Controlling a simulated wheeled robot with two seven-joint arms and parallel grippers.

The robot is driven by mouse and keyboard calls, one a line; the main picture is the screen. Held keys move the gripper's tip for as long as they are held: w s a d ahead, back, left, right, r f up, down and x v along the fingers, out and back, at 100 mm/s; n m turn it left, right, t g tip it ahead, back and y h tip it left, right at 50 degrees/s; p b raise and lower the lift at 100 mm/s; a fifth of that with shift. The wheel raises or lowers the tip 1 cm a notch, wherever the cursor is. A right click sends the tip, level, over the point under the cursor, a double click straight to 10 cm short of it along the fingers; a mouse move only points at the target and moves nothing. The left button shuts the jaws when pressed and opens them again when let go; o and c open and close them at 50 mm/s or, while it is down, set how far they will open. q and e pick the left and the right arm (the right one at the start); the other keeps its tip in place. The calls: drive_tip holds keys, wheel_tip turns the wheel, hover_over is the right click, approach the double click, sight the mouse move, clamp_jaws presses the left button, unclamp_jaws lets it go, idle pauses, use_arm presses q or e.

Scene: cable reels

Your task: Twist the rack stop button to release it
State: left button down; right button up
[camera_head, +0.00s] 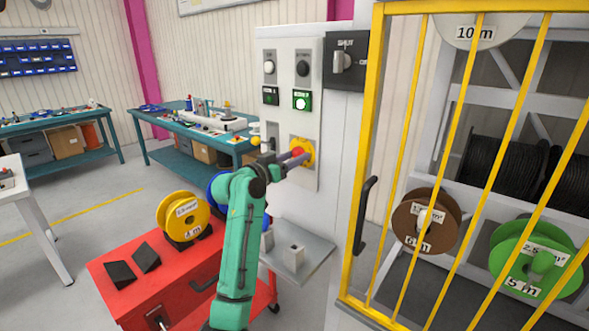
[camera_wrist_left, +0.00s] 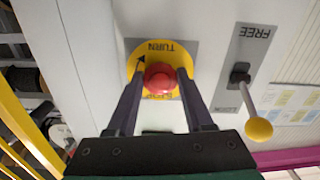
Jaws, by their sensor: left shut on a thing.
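The red rack stop button (camera_head: 298,153) sits on a yellow round plate (camera_head: 308,148) low on the white control panel. In the left wrist view the red button (camera_wrist_left: 160,79) is centred on the yellow plate (camera_wrist_left: 137,57), which is marked TURN with an arrow. My left gripper (camera_head: 297,156) reaches the panel from the front. In the left wrist view its two dark fingers (camera_wrist_left: 160,85) stand on either side of the button, and it is shut on the button. My right gripper is in neither view.
A lever with a yellow knob (camera_wrist_left: 259,129) is beside the button, on a plate marked FREE. Above are a lit green indicator (camera_head: 302,101) and a SHUT switch (camera_head: 343,62). A yellow barred gate (camera_head: 361,150) stands right. A red cabinet (camera_head: 172,290) with a yellow reel (camera_head: 183,215) stands below left.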

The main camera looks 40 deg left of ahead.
use_arm(q)
drive_tip(key=shift+m+b, duration=0.75)
drive_tip(key=shift+m, duration=0.25)
drive_tip(key=shift+r, duration=0.1)
drive_tip(key=shift+c, duration=1.4)
unclamp_jaws()
drive_tip(key=s+b, duration=0.5)
drive_tip(key=s, duration=0.9)
drive_tip(key=shift+s+d, duration=0.15)
drive_tip(key=shift+s, duration=0.1)
